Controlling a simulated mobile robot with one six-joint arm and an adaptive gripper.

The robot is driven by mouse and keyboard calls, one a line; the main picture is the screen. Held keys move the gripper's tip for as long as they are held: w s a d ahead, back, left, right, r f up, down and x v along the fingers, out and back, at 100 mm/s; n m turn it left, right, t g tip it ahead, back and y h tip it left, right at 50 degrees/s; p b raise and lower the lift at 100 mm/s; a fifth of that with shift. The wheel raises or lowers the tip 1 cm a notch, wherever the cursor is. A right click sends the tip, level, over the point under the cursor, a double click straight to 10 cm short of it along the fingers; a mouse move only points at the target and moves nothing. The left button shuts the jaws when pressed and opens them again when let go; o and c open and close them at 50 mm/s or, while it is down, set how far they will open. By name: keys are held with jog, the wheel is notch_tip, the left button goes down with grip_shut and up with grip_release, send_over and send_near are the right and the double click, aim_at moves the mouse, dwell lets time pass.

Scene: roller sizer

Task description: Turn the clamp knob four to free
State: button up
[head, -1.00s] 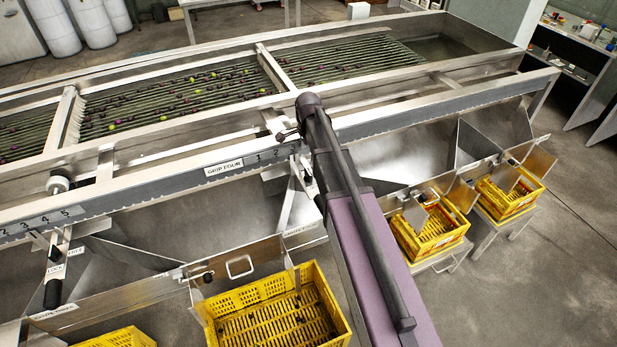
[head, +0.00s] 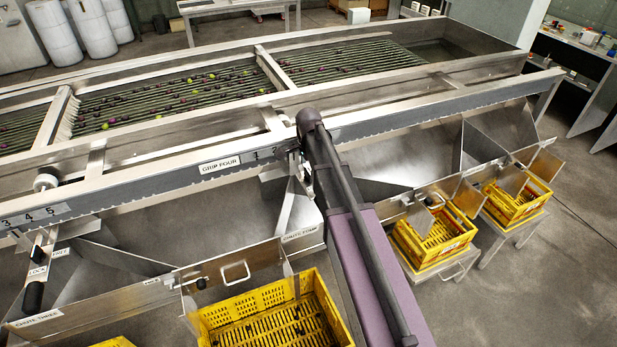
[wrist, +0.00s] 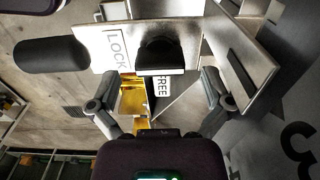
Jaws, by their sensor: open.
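My gripper (wrist: 159,74) is open, one finger either side of the knob; I see no contact. A black cylindrical handle (wrist: 50,55) lies left of the plate. My arm hides the knob and most of my gripper there.
The rail (head: 130,190) carries numbered scales. Metal chutes slope below it, with yellow crates (head: 262,298) underneath. Another handle (head: 33,297) with LOCK and FREE labels is at far left. Fruit lies on the rollers (head: 170,95) behind. A side plate (wrist: 245,60) stands close right of my gripper.

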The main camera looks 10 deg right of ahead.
jog(key=shift+f+b, duration=0.5)
jog(key=shift+f, duration=0.3)
jog(key=c, duration=1.1)
